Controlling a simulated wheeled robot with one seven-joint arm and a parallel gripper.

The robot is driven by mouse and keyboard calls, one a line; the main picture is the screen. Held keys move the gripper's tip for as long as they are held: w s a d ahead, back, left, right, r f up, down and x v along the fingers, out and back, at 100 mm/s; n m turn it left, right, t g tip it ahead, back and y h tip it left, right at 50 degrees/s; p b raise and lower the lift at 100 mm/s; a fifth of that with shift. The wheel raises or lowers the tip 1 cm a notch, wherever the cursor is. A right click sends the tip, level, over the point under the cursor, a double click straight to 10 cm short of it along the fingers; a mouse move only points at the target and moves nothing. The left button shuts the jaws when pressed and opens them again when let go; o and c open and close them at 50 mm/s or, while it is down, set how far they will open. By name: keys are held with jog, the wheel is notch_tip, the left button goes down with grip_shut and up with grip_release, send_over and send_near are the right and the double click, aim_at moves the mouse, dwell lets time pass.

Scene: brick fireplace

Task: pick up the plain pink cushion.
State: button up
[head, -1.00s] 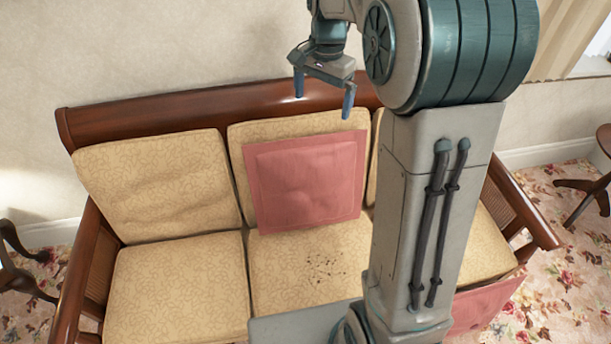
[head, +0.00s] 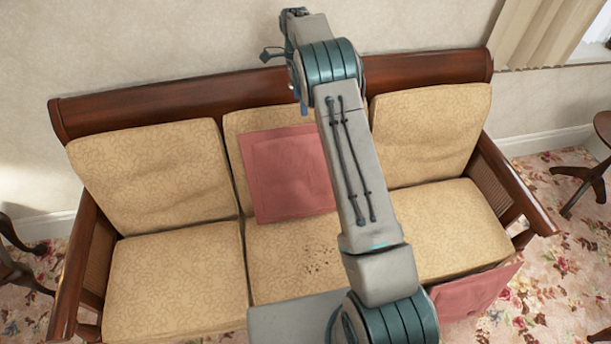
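A pink cushion (head: 278,180) with a stitched inner square leans on the backrest of the sofa's middle seat; my arm covers its right side. A second pink cushion (head: 470,293) is low at the right, by the sofa's front edge; my arm partly hides it. I cannot tell for sure which one is plain. My gripper (head: 284,81) is above and behind the first cushion, near the top rail of the sofa. Its fingertips look apart with nothing between them, though my arm covers part of it. It touches neither cushion.
The beige sofa (head: 170,275) has a dark wooden frame (head: 180,102) with raised arms. Dark specks (head: 322,258) lie on the middle seat. Its left and right seats are bare. A dark wooden table (head: 590,180) stands at right, and dark furniture legs (head: 20,258) at left.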

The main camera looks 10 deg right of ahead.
aim_at(303, 134)
jog(key=x, duration=0.7)
jog(key=shift+s+f, duration=0.1)
jog(key=shift+f, duration=0.05)
jog(key=shift+p+x, duration=0.75)
jog(key=shift+x, duration=2.15)
jog(key=shift+d, duration=0.15)
jog(key=c, duration=1.7)
